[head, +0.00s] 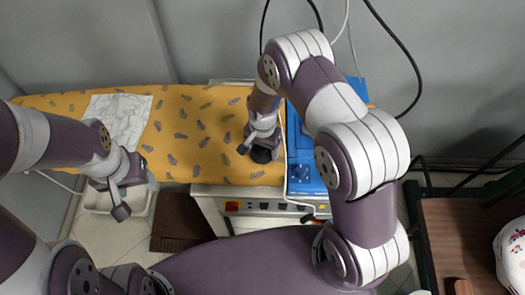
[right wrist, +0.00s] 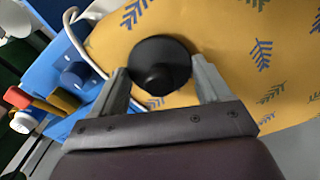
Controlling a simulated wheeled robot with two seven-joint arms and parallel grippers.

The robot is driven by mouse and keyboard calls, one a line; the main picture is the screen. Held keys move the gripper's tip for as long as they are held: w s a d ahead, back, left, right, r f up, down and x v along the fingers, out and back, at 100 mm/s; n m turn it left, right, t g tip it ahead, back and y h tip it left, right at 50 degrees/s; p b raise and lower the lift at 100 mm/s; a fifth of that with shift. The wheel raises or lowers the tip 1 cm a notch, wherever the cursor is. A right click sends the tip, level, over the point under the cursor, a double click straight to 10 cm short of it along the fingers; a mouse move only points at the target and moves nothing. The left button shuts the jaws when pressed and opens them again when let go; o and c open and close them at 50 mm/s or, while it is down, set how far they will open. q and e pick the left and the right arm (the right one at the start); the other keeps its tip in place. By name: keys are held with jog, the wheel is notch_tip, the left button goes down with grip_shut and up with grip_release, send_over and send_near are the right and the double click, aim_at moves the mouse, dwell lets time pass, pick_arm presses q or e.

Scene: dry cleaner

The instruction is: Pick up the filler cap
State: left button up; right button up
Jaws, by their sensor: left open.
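The filler cap is taken to be a round black piece with a raised middle (right wrist: 160,66), lying over the yellow patterned cloth in the right wrist view. In the head view it shows as a dark disc (head: 262,156) near the right end of the ironing board. My right gripper (right wrist: 160,78) has one finger on either side of the cap, close to its rim. Whether the fingers press on it cannot be told. My left gripper (head: 133,188) is open and empty, in front of the board at the left.
The yellow ironing board (head: 190,130) carries a folded white cloth (head: 120,115) at its left. A blue unit (head: 305,175) is right of the cap, above a panel with knobs (head: 270,206). A brown table (head: 455,235) with a floral white pot (head: 515,250) stands at the far right.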

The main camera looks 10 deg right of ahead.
jog(key=c, duration=0.4)
jog(key=shift+s+r, duration=0.1)
jog(key=shift+r, duration=0.1)
